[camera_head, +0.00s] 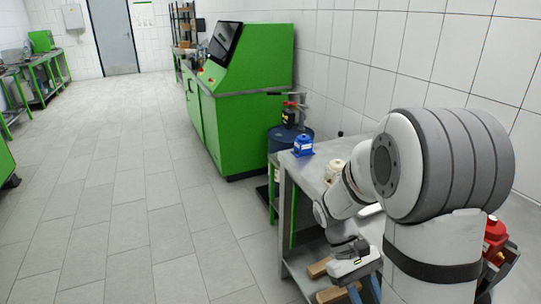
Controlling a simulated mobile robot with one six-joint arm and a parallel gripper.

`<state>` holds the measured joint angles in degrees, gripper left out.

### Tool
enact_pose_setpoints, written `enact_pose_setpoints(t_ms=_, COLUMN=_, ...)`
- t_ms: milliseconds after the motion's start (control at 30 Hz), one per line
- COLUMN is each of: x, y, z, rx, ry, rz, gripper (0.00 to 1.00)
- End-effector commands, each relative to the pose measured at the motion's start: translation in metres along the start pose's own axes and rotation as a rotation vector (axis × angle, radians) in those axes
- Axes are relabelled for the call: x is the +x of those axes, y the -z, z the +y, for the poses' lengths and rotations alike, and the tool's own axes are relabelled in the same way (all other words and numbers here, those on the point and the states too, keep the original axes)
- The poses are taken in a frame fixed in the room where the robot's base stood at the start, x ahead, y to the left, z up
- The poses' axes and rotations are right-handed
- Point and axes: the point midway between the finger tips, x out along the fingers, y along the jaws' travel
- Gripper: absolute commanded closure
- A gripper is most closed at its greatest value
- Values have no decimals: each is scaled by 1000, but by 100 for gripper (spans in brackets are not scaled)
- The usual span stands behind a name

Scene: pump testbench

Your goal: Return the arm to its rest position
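My arm fills the right side of the head view, bent at a large grey-and-white joint. Its forearm reaches left and its end hangs down at the table's front edge. My gripper (364,291) points down, its two blue fingers spread apart at the bottom of the view. I see nothing held between them, though the fingertips are cut off by the picture's edge.
A metal workbench (311,172) stands beside my arm, carrying a blue pump part (303,146) and a cream-coloured part (334,169). Wooden pieces (331,294) lie on its lower shelf. A red object (495,236) sits at right. A green testbench (243,105) stands behind. Floor at left is clear.

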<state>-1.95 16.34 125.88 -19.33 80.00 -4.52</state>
Motion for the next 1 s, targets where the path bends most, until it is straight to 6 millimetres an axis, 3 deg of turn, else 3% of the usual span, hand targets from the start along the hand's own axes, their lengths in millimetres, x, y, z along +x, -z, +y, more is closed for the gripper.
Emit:
enact_pose_setpoints(t_ms=600, x=-53, y=-70, z=-46, rx=282, ry=214, rz=854, gripper=68)
enact_pose_setpoints(t_ms=1000, x=-60, y=-79, z=-52, rx=320, ry=244, rz=968, gripper=68)
